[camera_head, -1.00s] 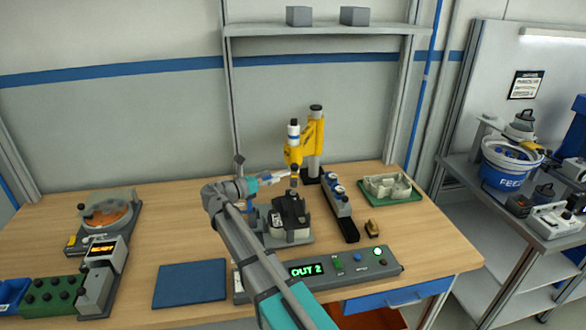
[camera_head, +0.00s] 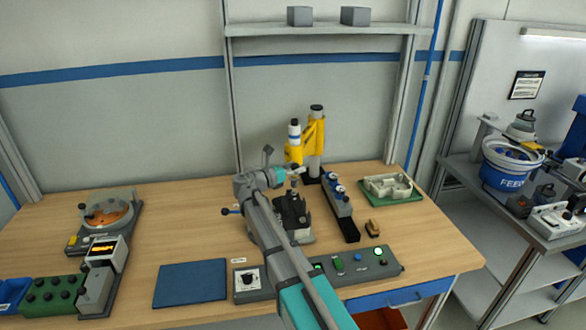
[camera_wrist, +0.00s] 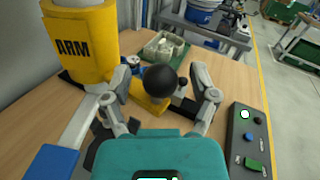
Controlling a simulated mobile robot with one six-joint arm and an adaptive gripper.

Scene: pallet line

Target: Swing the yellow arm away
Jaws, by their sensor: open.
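The yellow arm (camera_head: 315,134) stands on a grey post at the back of the bench. In the wrist view its yellow housing (camera_wrist: 82,48), marked ARM, fills the upper left. A round black knob (camera_wrist: 160,79) shows between my fingers in the wrist view, with a yellow part below it. My gripper (camera_wrist: 161,88) is open, one finger on either side of the knob, with visible gaps. In the head view my gripper (camera_head: 293,176) is small beside the yellow arm's lower end, and the knob is hard to make out there.
A dark fixture (camera_head: 293,212) sits below my gripper, partly hidden by my arm. A control panel (camera_head: 372,264) lies in front. A blue mat (camera_head: 190,283) lies front left.

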